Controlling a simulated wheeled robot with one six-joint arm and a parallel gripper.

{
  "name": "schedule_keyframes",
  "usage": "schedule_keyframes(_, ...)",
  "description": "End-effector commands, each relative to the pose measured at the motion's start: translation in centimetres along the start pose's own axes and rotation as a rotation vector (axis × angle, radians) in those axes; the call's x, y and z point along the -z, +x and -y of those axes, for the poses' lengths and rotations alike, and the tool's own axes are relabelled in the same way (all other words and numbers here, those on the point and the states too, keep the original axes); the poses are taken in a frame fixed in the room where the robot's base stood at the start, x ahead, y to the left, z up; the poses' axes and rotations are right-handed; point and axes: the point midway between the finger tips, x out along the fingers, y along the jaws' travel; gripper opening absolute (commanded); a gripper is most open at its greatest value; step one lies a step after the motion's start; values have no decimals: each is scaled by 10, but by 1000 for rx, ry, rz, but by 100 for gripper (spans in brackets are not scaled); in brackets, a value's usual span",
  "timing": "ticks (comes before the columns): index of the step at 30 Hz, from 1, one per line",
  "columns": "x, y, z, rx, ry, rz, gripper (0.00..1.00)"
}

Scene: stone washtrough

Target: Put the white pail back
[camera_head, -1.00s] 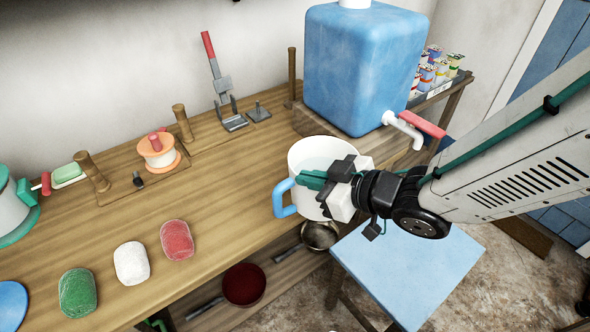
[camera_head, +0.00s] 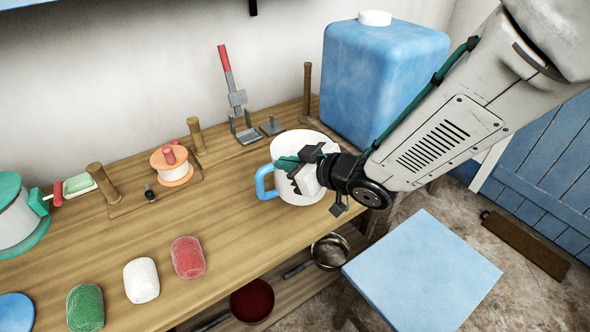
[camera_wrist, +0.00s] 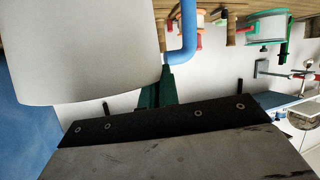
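The white pail (camera_head: 300,192), with a blue handle on its left side, is upright at the right end of the wooden bench, near its front edge. My gripper (camera_head: 290,163) reaches it from the right, with its teal fingers at the pail's rim, and appears shut on the wall. In the wrist view the pail (camera_wrist: 85,50) fills the upper left, and the teal fingers (camera_wrist: 155,92) meet its edge, partly hidden by it. I cannot tell whether the pail's base touches the bench.
A blue tank (camera_head: 370,80) stands behind the pail on the right. A metal press with a red handle (camera_head: 238,100) and a spool (camera_head: 172,168) are farther left. Sponges (camera_head: 187,257) lie along the front. A blue stool (camera_head: 420,275) stands in front; pans are on the lower shelf.

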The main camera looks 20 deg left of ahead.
Motion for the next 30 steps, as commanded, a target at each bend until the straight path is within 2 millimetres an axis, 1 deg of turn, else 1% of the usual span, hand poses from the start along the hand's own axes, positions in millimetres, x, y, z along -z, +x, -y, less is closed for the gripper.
schedule_keyframes(1,3,2,-2,-3,-1,-5,0)
schedule_keyframes(7,3,7,-4,-7,0,-4,0)
schedule_keyframes(10,4,13,-5,-9,1,-4,0)
schedule_keyframes(15,-18,20,-4,-11,5,0,0)
schedule_keyframes(18,-26,24,-3,-11,4,-2,0)
schedule_keyframes(26,-28,25,-2,-11,2,-4,0)
schedule_keyframes(27,-30,25,-2,-10,4,1,14)
schedule_keyframes(28,-30,25,-2,-10,4,1,22)
schedule_keyframes(29,-30,25,-2,-10,4,1,24)
schedule_keyframes(30,-30,25,-2,-10,4,1,24)
